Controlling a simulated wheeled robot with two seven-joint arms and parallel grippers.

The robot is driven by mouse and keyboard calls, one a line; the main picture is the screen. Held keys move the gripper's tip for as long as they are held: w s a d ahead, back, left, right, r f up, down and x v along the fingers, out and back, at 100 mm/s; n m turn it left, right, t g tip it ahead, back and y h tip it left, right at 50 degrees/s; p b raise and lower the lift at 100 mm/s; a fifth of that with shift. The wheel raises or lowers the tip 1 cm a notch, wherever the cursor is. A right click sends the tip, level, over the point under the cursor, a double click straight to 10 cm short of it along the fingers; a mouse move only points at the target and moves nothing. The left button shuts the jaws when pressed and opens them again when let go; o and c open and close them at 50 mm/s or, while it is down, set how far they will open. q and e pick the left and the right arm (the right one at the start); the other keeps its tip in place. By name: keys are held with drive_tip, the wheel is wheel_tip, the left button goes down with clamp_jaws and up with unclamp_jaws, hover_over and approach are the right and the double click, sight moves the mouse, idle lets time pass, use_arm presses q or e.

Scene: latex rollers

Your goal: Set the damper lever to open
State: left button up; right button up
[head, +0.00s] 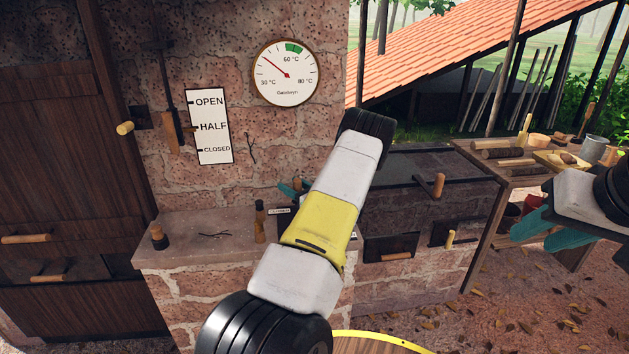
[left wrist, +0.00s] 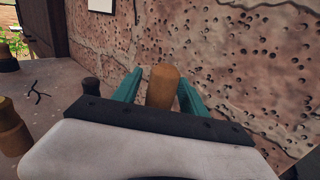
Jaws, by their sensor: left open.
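A wooden-handled lever (head: 172,132) hangs on the stone wall beside a white board (head: 210,126) marked OPEN, HALF and CLOSED. Its handle is beside the lower half of the board. My left gripper (head: 292,188) is at the ledge, well right of that lever, mostly hidden by my arm. In the left wrist view its teal fingers (left wrist: 155,88) are open on either side of an upright wooden handle (left wrist: 162,86). Contact cannot be told. A small label reading CLOSED (head: 279,211) is on the ledge near it. My right gripper (head: 532,238) is open at the far right, apart from everything.
The ledge (head: 190,228) also holds a dark wooden-handled item (head: 158,237) and a small bottle-shaped item (head: 260,222). A round gauge (head: 286,72) is on the wall. A dark stove (head: 430,195) stands right of my arm. A bench (head: 510,160) with logs is beyond.

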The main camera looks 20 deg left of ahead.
use_arm(q)
clamp_jaws()
idle(1.3)
